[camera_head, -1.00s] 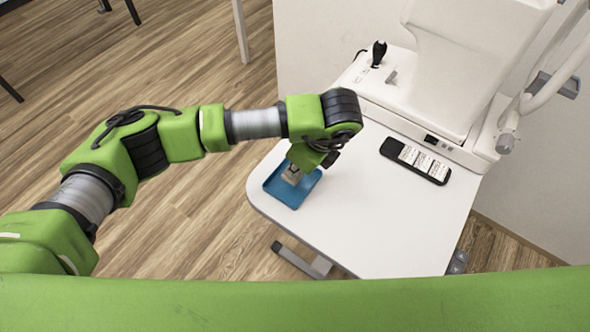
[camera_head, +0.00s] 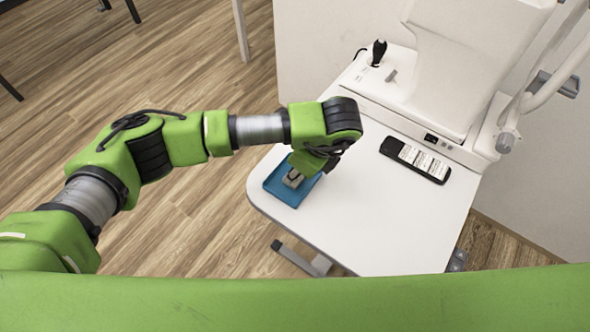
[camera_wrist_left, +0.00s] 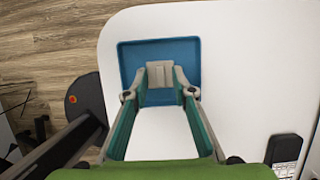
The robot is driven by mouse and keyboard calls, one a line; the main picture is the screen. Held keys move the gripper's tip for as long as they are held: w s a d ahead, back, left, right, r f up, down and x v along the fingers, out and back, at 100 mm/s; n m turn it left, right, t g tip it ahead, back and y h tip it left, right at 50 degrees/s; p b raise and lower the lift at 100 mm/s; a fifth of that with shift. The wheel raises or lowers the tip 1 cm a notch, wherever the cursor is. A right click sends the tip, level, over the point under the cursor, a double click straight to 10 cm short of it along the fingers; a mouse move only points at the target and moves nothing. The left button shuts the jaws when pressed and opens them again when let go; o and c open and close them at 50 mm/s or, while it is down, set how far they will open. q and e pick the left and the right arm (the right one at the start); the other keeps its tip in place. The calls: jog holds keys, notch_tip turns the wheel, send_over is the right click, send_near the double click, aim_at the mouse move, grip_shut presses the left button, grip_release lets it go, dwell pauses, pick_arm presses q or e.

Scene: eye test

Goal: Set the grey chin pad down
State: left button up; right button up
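The grey chin pad (camera_wrist_left: 163,75) is a small block between the fingertips of my left gripper (camera_wrist_left: 164,82) in the left wrist view. Both fingertips meet its sides, so the gripper looks shut on it. In the head view the pad (camera_head: 293,180) is small and partly hidden by my left gripper (camera_head: 297,174). It is over or in the shallow blue tray (camera_head: 281,194) at the left edge of the white table. I cannot tell whether it touches the tray floor. The blue tray (camera_wrist_left: 130,62) also shows around it in the wrist view. My right gripper is not in view.
The white table (camera_head: 385,235) is bare in the middle and front. A black remote-like device (camera_head: 415,160) lies on its right side. A white eye-test machine (camera_head: 465,60) with a black joystick (camera_head: 378,53) stands at the back.

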pick_arm(q)
jog(key=v, duration=1.1)
jog(key=shift+r+b, duration=0.2)
jog(key=shift+b, duration=0.2)
jog(key=shift+d+f, duration=0.1)
jog(key=shift+d, duration=0.05)
